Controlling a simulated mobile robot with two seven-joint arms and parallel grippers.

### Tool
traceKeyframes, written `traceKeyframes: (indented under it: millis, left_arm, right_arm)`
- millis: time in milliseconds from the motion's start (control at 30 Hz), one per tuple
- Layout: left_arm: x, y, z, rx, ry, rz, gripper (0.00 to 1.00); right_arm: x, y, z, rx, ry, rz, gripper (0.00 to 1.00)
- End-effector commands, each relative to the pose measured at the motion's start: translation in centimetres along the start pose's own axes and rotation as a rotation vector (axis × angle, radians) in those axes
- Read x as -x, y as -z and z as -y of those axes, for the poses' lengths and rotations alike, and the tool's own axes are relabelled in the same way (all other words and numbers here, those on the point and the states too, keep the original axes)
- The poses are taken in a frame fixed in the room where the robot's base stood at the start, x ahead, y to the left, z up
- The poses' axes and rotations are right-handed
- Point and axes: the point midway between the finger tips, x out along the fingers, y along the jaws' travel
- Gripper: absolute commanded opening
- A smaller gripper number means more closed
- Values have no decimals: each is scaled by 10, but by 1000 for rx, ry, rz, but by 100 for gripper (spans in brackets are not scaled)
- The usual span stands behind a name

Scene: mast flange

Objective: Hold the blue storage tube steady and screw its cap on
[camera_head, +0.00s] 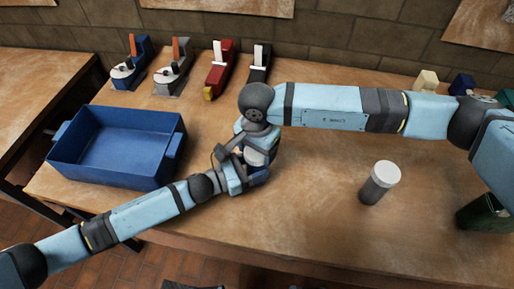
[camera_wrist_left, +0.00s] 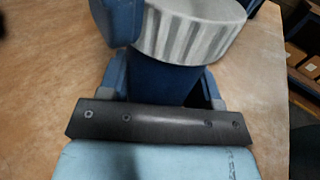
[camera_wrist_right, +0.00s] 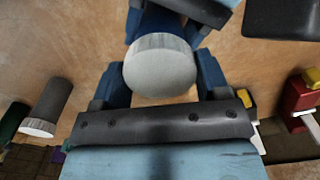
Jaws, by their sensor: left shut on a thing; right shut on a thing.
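The blue storage tube (camera_wrist_left: 160,80) stands between the fingers of my left gripper (camera_wrist_left: 162,88), which is shut on it. The pale ribbed cap (camera_wrist_left: 190,30) is at the tube's top; I cannot tell how far it is threaded. In the right wrist view the cap's round top (camera_wrist_right: 160,70) lies between the blue fingers of my right gripper (camera_wrist_right: 162,78), shut on it. In the head view my right gripper (camera_head: 258,150) comes from above and my left gripper (camera_head: 245,170) from the lower left. They hide most of the tube there.
A grey jar with a white lid (camera_head: 378,183) stands to the right on the wooden table. A blue bin (camera_head: 118,180) is at left. Several clamp-like tools (camera_head: 218,75) line the back. A dark green container (camera_head: 485,212) is at the right edge. The table's front middle is clear.

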Motion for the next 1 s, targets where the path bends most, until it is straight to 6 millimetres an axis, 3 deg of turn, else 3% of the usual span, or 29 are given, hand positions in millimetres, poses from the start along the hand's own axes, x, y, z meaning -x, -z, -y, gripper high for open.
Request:
traceKeyframes:
  millis: [167,200,300,333,667,767,1000]
  left_arm:
    - [0,0,0,0,0,0,0]
    - [0,0,0,0,0,0,0]
    - [0,0,0,0,0,0,0]
    - [0,0,0,0,0,0,0]
    - [0,0,0,0,0,0,0]
    - [0,0,0,0,0,0,0]
    - [0,0,0,0,0,0,0]
  right_arm:
    - [0,0,0,-9,0,0,40]
    - [0,0,0,-8,0,0,73]
    - [0,0,0,-8,0,0,96]
    - [0,0,0,-8,0,0,98]
    - [5,0,0,-8,1,-1,98]
    - [17,1,0,-7,2,-3,98]
    - [68,1,0,-8,3,-3,98]
